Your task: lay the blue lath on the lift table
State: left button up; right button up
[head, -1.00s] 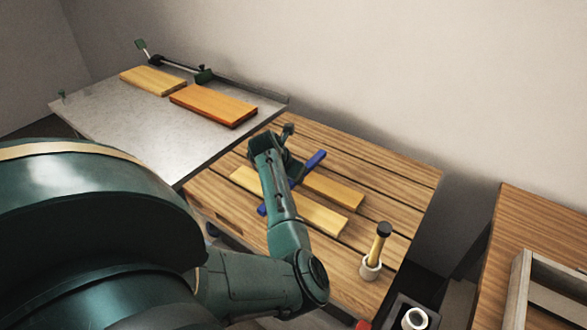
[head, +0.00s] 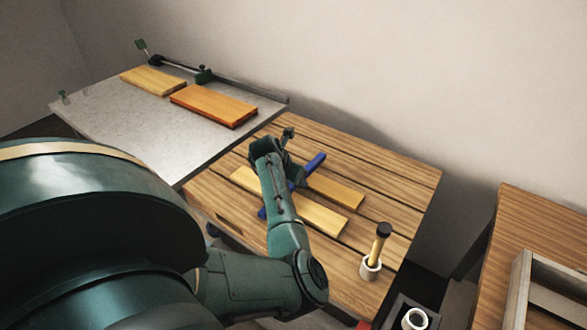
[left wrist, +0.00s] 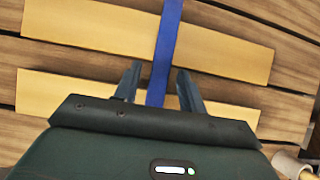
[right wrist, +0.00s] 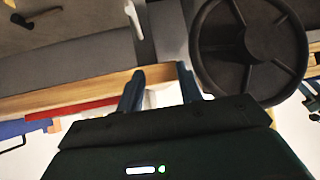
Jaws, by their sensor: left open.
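The blue lath (head: 313,166) lies across two yellow boards on a slatted wooden table in the head view. Its middle is partly hidden behind my left arm. In the left wrist view the lath (left wrist: 168,45) runs up the picture between the fingers of my left gripper (left wrist: 159,70), which is open with one finger on each side of it. I cannot tell whether either finger touches it. My right gripper (right wrist: 160,70) is open and empty in its wrist view, away from the lath. I cannot tell which surface is the lift table.
The slatted table (head: 395,180) also carries a mallet (head: 380,245) in a cup. A grey metal table (head: 120,120) adjoins it, with an orange board (head: 213,105) and a yellow board (head: 152,80). A wooden tray (head: 545,295) is at right. A black handwheel (right wrist: 250,45) is near my right gripper.

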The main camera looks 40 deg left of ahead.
pick_arm(q)
jog(key=shift+r, duration=0.3)
jog(key=v, duration=1.2)
jog(key=shift+r, duration=0.25)
jog(key=shift+s+f, duration=0.1)
